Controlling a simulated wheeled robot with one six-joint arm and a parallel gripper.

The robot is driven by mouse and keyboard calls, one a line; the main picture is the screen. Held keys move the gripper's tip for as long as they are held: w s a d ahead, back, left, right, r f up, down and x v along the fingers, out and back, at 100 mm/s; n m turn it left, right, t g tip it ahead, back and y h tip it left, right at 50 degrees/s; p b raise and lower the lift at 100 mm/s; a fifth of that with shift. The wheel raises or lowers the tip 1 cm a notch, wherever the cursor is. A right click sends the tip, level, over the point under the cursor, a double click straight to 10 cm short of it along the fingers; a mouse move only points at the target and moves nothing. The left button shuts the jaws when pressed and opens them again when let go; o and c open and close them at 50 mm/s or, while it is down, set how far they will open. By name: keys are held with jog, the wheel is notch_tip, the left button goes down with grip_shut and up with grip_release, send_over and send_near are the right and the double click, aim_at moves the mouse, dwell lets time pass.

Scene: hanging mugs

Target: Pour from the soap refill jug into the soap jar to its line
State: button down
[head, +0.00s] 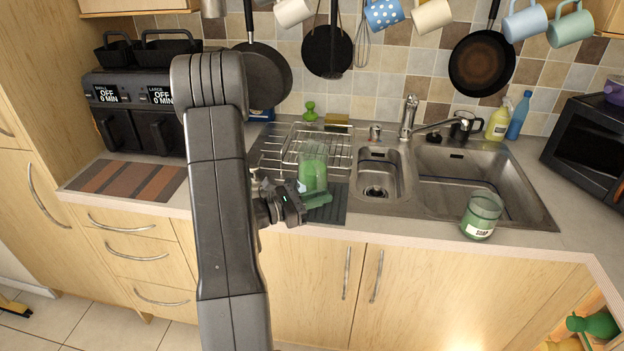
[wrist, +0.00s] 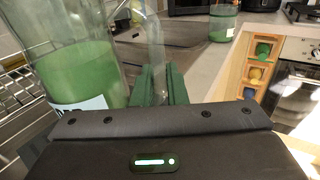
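The soap refill jug (head: 313,170) is clear with green liquid inside and stands upright, by the look of it, at the front of the drainer area. It fills the left of the wrist view (wrist: 80,70), with a pale label low on it. My gripper (head: 316,199) is at its near side. In the wrist view its green fingers (wrist: 163,85) sit close on both sides of the jug's clear handle (wrist: 156,45) and look shut on it.
A wire dish rack (head: 305,148) stands behind the jug, on the sink's drainer. A microwave (head: 590,150) stands at the right. Mugs and pans hang above.

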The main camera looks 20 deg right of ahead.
aim_at(319, 181)
jog(key=shift+r+p, duration=1.55)
jog(key=shift+r, duration=1)
